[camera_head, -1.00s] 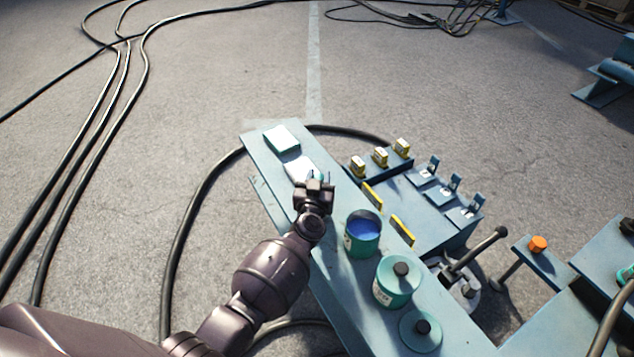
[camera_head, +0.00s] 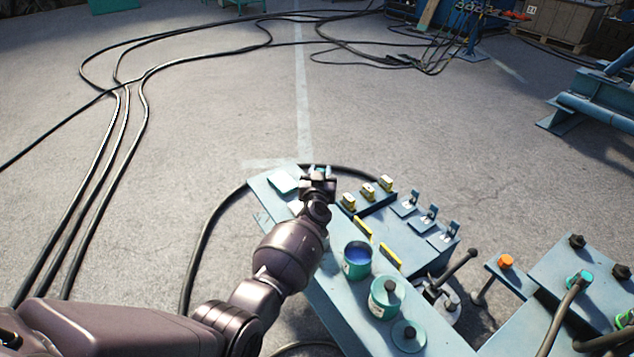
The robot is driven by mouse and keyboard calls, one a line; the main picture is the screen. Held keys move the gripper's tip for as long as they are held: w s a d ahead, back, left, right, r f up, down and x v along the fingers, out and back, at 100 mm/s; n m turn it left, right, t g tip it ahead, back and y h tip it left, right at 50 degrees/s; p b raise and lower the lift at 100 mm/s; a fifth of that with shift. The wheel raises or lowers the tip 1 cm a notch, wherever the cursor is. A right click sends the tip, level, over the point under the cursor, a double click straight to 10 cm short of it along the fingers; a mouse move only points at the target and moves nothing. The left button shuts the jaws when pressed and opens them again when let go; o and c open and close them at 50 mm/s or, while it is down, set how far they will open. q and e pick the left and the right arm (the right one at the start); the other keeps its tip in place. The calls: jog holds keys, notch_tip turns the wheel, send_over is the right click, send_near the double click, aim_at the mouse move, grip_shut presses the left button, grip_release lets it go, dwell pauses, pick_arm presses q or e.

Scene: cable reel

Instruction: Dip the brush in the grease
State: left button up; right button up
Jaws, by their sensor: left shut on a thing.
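My left gripper (camera_head: 319,174) is above the far end of the blue-grey bench (camera_head: 336,296), shut on a small teal thing (camera_head: 321,168) that seems to be the brush. Most of it, bristles included, is hidden by the gripper. An open teal can (camera_head: 357,262) with blue grease (camera_head: 357,251) inside stands on the bench, nearer than the gripper and a little to its right. The gripper is apart from the can. My right gripper is not in view.
A closed teal can (camera_head: 382,304) and a round lid with a black knob (camera_head: 408,336) follow nearer along the bench. A pale pad (camera_head: 284,182) lies at the far end. Yellow blocks (camera_head: 368,190) and metal brackets (camera_head: 428,215) stand to the right. Black cables (camera_head: 128,150) cross the floor.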

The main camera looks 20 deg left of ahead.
pick_arm(q)
jog(key=shift+r, duration=0.45)
jog(key=s+d+f+n+b, duration=0.2)
jog(key=s+d+f+b, duration=0.1)
jog(key=d+f+b, duration=0.2)
jog(key=s+d+f+n+b, duration=0.2)
jog(key=s+d+f+b, duration=0.1)
jog(key=d+f+b, duration=0.3)
jog(key=shift+s+f+b, duration=0.35)
jog(key=shift+f+b, duration=0.45)
jog(key=shift+f, duration=0.4)
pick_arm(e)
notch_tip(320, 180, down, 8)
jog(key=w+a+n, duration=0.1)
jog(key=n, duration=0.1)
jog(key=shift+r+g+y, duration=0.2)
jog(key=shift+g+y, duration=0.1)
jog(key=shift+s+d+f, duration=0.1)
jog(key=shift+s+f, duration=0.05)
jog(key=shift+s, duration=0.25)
pick_arm(q)
jog(key=shift+f, duration=0.65)
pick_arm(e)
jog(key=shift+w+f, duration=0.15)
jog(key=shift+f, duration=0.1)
